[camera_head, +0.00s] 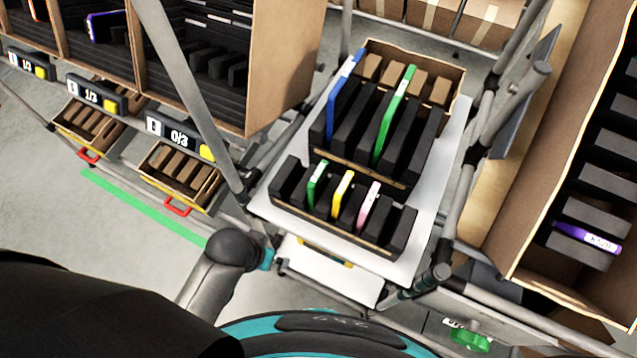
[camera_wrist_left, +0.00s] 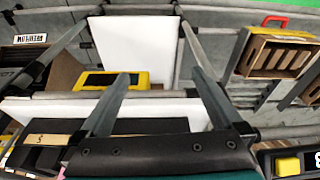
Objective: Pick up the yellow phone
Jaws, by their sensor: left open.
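The yellow phone (camera_head: 342,195) stands upright in a slot of the front black foam rack (camera_head: 397,228) in the head view. A green phone (camera_head: 317,184) is to its left and a pink phone (camera_head: 368,205) to its right. My left gripper (camera_wrist_left: 160,74) shows in the left wrist view with its two fingers wide apart and nothing between them. I cannot make out its fingers in the head view. The yellow phone cannot be made out in the wrist view. My right gripper is not in view.
A yellow-framed device (camera_wrist_left: 110,80) shows in the wrist view. A purple phone (camera_head: 586,237) lies right.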

